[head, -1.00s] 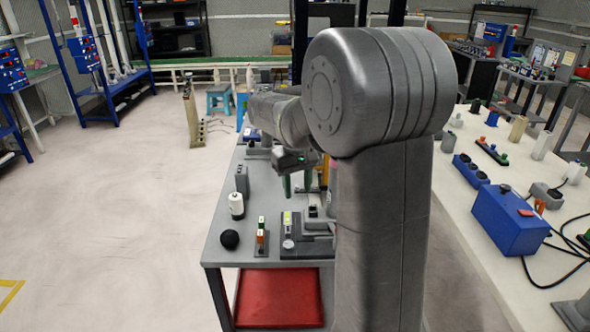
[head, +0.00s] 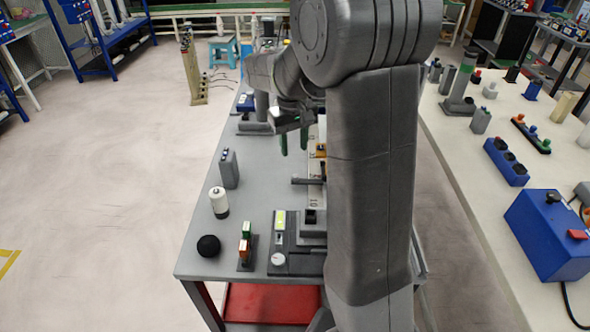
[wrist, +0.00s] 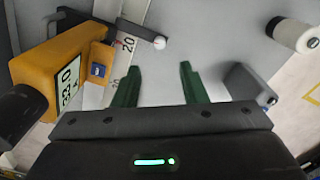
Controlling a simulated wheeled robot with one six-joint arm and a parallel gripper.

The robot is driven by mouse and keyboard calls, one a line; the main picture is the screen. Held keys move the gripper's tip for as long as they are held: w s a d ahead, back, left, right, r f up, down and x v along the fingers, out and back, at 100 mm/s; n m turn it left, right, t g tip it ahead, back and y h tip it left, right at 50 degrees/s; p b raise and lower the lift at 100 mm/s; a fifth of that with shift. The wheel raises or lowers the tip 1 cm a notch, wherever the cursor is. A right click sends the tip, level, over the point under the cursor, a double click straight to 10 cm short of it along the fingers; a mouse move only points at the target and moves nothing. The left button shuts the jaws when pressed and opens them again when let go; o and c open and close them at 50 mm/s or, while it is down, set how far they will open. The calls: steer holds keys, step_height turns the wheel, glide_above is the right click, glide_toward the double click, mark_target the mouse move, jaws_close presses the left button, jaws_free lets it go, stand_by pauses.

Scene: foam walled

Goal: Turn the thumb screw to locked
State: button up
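A yellow gauge body with a digital display (wrist: 60,78) sits on a white ruler scale (wrist: 117,60) at the left of the wrist view. The yellow body also shows in the head view (head: 321,150), partly behind my arm. A black round knob (wrist: 22,112) stands out from the gauge at the wrist view's left edge; I cannot tell whether it is the thumb screw. A grey bar with a white tip (wrist: 136,31) crosses the scale's far end. My gripper (wrist: 156,78) is open and empty, its green fingers apart above the table beside the gauge. The head view also shows it (head: 294,143).
On the grey table (head: 200,255) stand a grey box (head: 229,169), a white cylinder (head: 219,202), a black ball (head: 208,245), a small block stand (head: 246,246) and a grey fixture (head: 290,255). The table's left side has some bare room. A cluttered white bench (head: 460,180) is at right.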

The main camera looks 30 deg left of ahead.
mark_target(295, 175)
step_height(295, 175, down, 10)
steer(key=shift+w+d+r, duration=0.1)
steer(key=shift+w+r, duration=0.05)
steer(key=shift+r, duration=0.05)
steer(key=shift+c, duration=0.5)
jaws_close()
